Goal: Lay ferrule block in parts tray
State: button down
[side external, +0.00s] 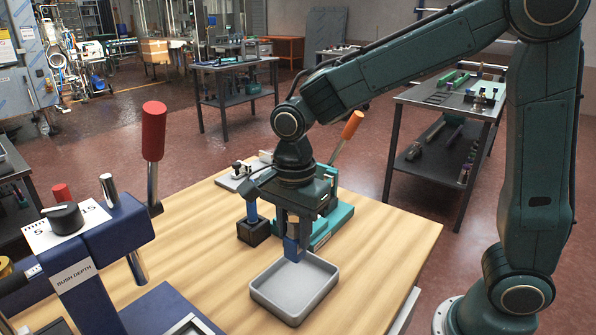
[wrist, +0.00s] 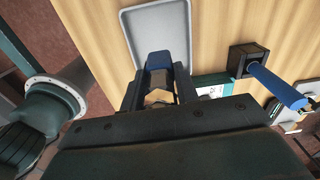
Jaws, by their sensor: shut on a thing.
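The ferrule block, a small blue piece (side external: 291,249), is between the fingers of my gripper (side external: 293,228) and points down at the back part of the grey parts tray (side external: 269,303). In the wrist view the blue block (wrist: 158,61) sits between the two dark fingertips of my gripper (wrist: 160,88), over the near end of the tray (wrist: 131,35). My gripper is shut on it. The fingers hide part of the block. I cannot tell whether its lower end touches the tray floor. The visible tray floor is empty.
A black block with a blue handle (side external: 252,231) stands left of my gripper. A teal fixture with an orange-handled lever (side external: 352,125) is close behind it. A blue press marked "BUSH DEPTH" (side external: 85,262) with a red-handled lever fills the left foreground. Bare wood lies right of the tray.

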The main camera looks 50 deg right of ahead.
jog(key=shift+f, duration=3.95)
jog(key=shift+f, duration=0.15)
jog(key=c, duration=1.1)
grip_release()
jog(key=shift+o, duration=0.2)
notch_tip(320, 180, up, 12)
jog(key=shift+r, duration=0.15)
